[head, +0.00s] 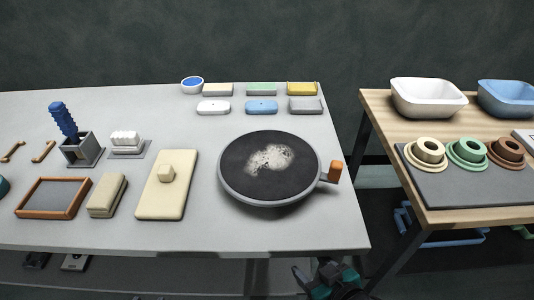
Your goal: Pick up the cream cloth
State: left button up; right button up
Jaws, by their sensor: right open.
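A cream, folded-looking block (107,195) lies on the grey table, between a brown-framed tray and a flat cream slab; it looks most like the cream cloth, though its material is hard to tell. The cream slab (153,205) has a small raised knob on top and lies just to its right. My right gripper (328,277) is low at the bottom edge, in front of the table and below its top, far to the right of the cream block. It is open, partly cut off by the frame, and holds nothing that I can see. My left gripper is not in view.
A round dark wheel (238,178) with a pale smear and an orange handle (335,172) stands on the grey table (346,238). The brown-framed tray (52,213) and a holder with a blue tool (85,150) are near the block. A wooden table (380,110) stands at right.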

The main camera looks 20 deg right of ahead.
aim_at(102, 202)
jog(key=k, duration=0.3)
jog(key=j+z, duration=0.55)
jog(key=i+j+z, duration=0.1)
jog(key=j+z, duration=0.25)
jog(key=j, duration=0.3)
